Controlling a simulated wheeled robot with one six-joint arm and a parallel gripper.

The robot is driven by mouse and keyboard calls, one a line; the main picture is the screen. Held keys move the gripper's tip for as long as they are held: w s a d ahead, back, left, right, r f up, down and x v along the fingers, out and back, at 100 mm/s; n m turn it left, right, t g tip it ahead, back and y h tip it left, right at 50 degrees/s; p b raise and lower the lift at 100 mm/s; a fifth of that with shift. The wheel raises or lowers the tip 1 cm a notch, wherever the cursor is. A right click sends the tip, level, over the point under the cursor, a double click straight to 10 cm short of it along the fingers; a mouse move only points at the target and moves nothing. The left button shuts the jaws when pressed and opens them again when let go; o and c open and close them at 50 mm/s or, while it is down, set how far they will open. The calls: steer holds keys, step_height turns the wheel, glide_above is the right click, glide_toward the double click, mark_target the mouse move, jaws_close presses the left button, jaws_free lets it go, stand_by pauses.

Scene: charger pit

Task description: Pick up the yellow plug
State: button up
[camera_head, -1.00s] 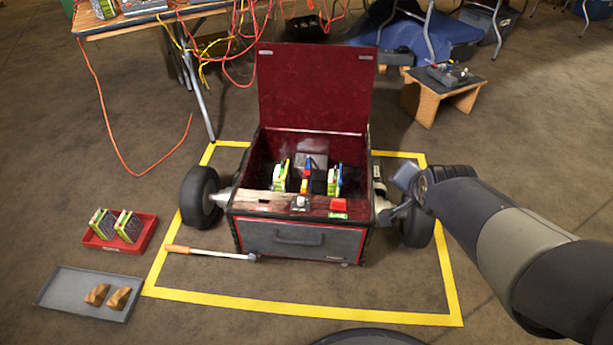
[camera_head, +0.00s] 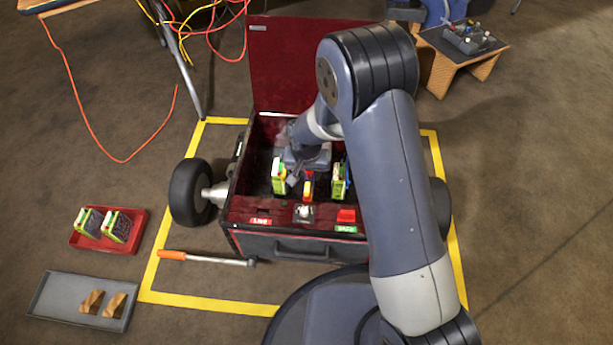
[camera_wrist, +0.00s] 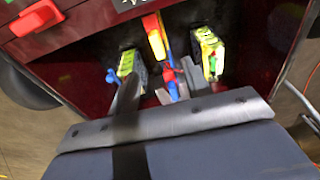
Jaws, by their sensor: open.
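The yellow plug (camera_head: 308,186), with red and blue parts beside it, stands in the middle of the open red box between two green-and-yellow modules. It shows near the top of the wrist view (camera_wrist: 155,38), seen from above. My gripper (camera_head: 300,178) is inside the box, above and just behind the plug in the head view. It is open, and nothing is seen held in it. In the wrist view a dark finger (camera_wrist: 126,95) reaches beside the left module. I cannot tell whether it touches anything. My arm hides the right part of the box.
The green-and-yellow modules (camera_head: 279,176) (camera_head: 340,181) stand close on both sides. The box (camera_head: 290,243) has a raised lid (camera_head: 280,60) behind and a front panel with a red switch (camera_head: 346,215). A red tray (camera_head: 135,238) and grey tray (camera_head: 60,292) lie on the floor at left.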

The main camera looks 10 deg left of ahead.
mark_target(307, 187)
steer(key=shift+w+a+f, duration=0.1)
steer(key=shift+a+f, duration=0.15)
steer(key=shift+f, duration=0.5)
steer(key=f, duration=0.1)
steer(key=f+b, duration=0.1)
steer(key=f, duration=0.1)
steer(key=f+b, duration=0.1)
steer(key=f, duration=0.1)
steer(key=shift+w+d, duration=0.1)
steer(key=shift+w, duration=0.2)
steer(key=f+b, duration=0.2)
steer(key=f, duration=0.1)
steer(key=f+b, duration=0.1)
steer(key=f, duration=0.1)
steer(key=shift+d, duration=0.25)
steer(key=shift+c, duration=0.4)
steer(key=shift+r, duration=0.1)
jaws_close()
